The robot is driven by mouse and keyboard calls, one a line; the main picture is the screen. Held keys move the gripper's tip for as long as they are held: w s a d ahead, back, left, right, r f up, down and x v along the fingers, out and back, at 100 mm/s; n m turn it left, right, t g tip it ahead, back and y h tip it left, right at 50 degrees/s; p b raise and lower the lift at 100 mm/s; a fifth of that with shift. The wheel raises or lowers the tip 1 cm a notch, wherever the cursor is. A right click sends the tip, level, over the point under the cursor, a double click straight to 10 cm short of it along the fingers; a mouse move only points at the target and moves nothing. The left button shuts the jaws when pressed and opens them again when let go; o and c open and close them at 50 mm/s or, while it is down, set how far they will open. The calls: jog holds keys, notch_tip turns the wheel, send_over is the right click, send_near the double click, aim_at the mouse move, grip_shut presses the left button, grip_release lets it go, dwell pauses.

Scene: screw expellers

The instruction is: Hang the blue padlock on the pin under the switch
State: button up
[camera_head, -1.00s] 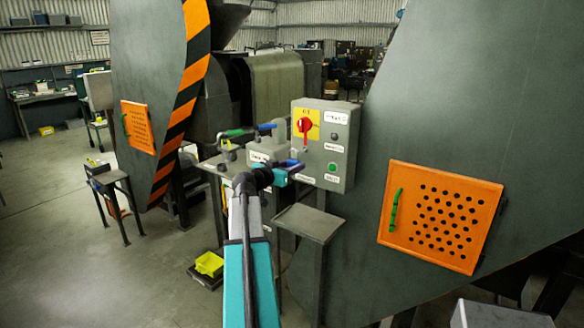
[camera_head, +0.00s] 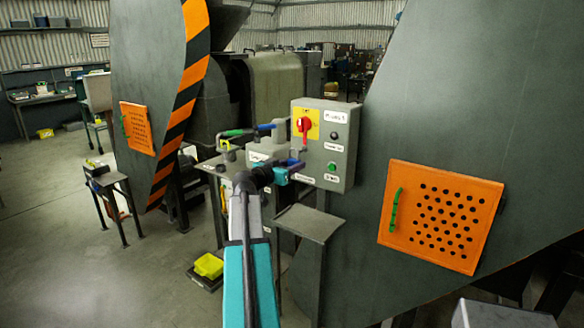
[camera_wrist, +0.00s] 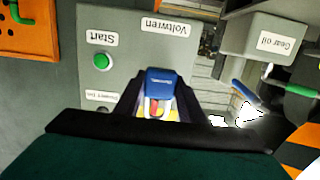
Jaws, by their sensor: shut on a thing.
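The grey control box (camera_head: 325,146) carries a red switch (camera_head: 304,125) on a yellow plate, with a green start button (camera_head: 333,167) below to the right. My gripper (camera_head: 292,167) is in front of the lower left part of the box. In the wrist view my gripper (camera_wrist: 158,98) is shut on the blue padlock (camera_wrist: 160,77), which lies between the dark fingers. A bit of red and yellow shows just past the padlock. The padlock looks small and mostly hidden in the head view. I cannot make out the pin or whether the shackle touches it.
An orange perforated door (camera_head: 441,217) with a green handle is on the big machine at right. A small grey stand (camera_head: 309,222) is below the box. Pipes with green and blue handles (camera_head: 265,128) are left of the box.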

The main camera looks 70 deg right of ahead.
jog(key=shift+r+b+x, duration=0.15)
jog(key=shift+b+x, duration=0.75)
jog(key=shift+x, duration=0.3)
jog(key=shift+r+b+x, duration=0.15)
jog(key=shift+b+x, duration=0.7)
jog(key=shift+x, duration=0.3)
dwell(1.6)
